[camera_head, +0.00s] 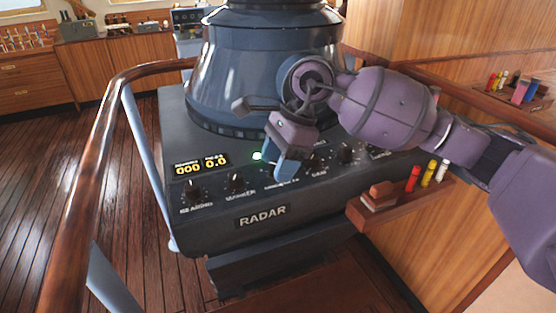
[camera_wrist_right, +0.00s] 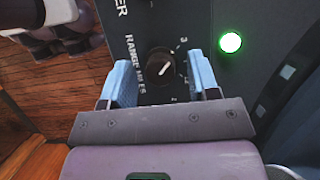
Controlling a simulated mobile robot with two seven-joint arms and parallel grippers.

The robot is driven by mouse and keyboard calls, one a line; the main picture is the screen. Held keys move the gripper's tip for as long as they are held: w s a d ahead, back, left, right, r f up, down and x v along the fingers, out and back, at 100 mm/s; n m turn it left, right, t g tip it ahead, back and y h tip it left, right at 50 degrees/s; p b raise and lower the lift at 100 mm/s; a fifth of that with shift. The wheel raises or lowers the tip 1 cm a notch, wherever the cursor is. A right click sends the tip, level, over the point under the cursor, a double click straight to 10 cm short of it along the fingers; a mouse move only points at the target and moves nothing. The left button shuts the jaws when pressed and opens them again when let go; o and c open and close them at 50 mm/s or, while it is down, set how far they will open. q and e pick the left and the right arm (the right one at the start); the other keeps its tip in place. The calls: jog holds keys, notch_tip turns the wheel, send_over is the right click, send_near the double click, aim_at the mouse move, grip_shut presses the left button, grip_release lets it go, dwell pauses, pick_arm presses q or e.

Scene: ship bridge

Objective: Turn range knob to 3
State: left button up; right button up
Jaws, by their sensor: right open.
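The range knob (camera_wrist_right: 160,66) is a round black knob with a white pointer line, beside the lettering "RANGE MILES" in the right wrist view. Its pointer slants toward the upper right of that view, where a small "3" is printed. I cannot tell exactly which mark it meets. My right gripper (camera_head: 288,166) is open over the front of the radar console (camera_head: 215,222). In the wrist view its blue fingers (camera_wrist_right: 160,84) stand on either side of the knob, with visible gaps. In the head view the gripper hides the knob. My left gripper is not in view.
Other knobs flank the spot, including the bearing knob (camera_head: 193,188) and the gain knob (camera_head: 313,161). A green lamp (camera_wrist_right: 230,43) glows nearby. A wooden handrail (camera_head: 98,135) curves along the left. A small shelf (camera_head: 405,203) with markers juts out at right.

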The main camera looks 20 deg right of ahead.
jog(key=shift+r, duration=0.1)
jog(key=p+v, duration=0.1)
jog(key=v, duration=0.9)
jog(key=shift+d+r, duration=0.2)
jog(key=shift+r, duration=0.05)
